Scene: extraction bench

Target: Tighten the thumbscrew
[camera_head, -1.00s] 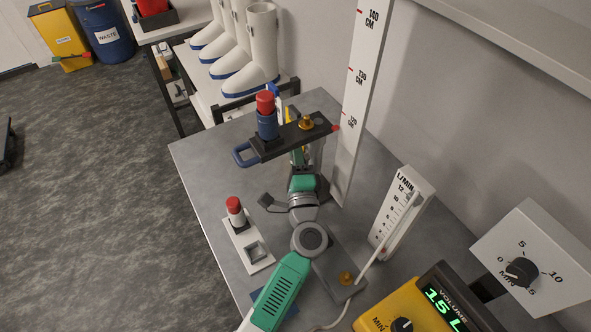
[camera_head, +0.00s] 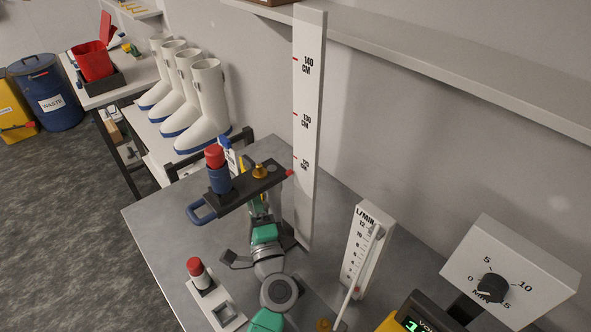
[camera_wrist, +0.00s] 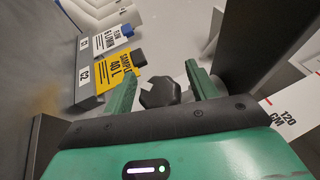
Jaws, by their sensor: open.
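A dark faceted knob (camera_wrist: 159,93), which looks like the thumbscrew, shows in the wrist view with a small pale mark on its edge. My gripper (camera_wrist: 162,78) is open, with one green finger on each side of the knob. I cannot tell whether the fingers touch it. In the head view my wrist reaches up under the dark carriage (camera_head: 238,193), which hides the knob and most of my fingers. The carriage carries a red-capped blue cylinder (camera_head: 217,171) and a brass knob (camera_head: 260,171). Its red-tipped end is beside the upright scale (camera_head: 307,120).
Yellow and white tags (camera_wrist: 110,70) hang close to my left finger. A flow gauge (camera_head: 366,250) and a dial box (camera_head: 523,270) stand at the right. White boots (camera_head: 207,100) stand behind.

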